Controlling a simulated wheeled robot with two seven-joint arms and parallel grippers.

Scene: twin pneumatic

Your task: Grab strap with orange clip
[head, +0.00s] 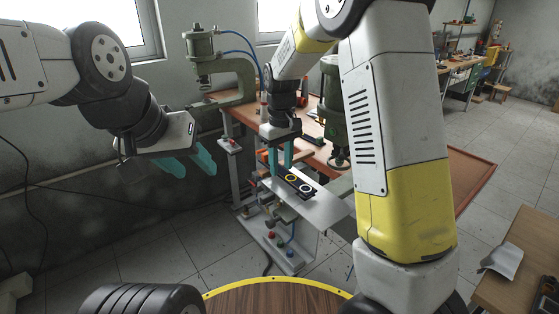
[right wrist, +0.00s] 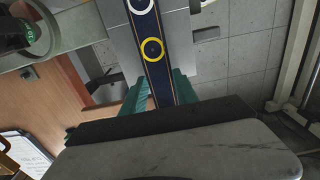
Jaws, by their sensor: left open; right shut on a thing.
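A dark blue strap (head: 296,183) with thin gold edge lines, a yellow ring and a white ring lies along a grey metal plate. In the right wrist view the strap (right wrist: 155,62) runs from the top of the picture down between my teal fingers. My right gripper (head: 281,169) is shut on the near end of the strap, at the plate. Its fingertips also show in the right wrist view (right wrist: 157,90), and its body hides the strap's end. I cannot make out an orange clip on it. My left gripper (head: 192,167) is open and empty, in the air to the left.
The metal plate (head: 322,211) tops a small stand with several coloured buttons below. Behind it are a wooden workbench (head: 312,150) and two green presses, the left one (head: 205,50) with blue hoses. A round wooden top (head: 270,299) with a yellow rim is in front.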

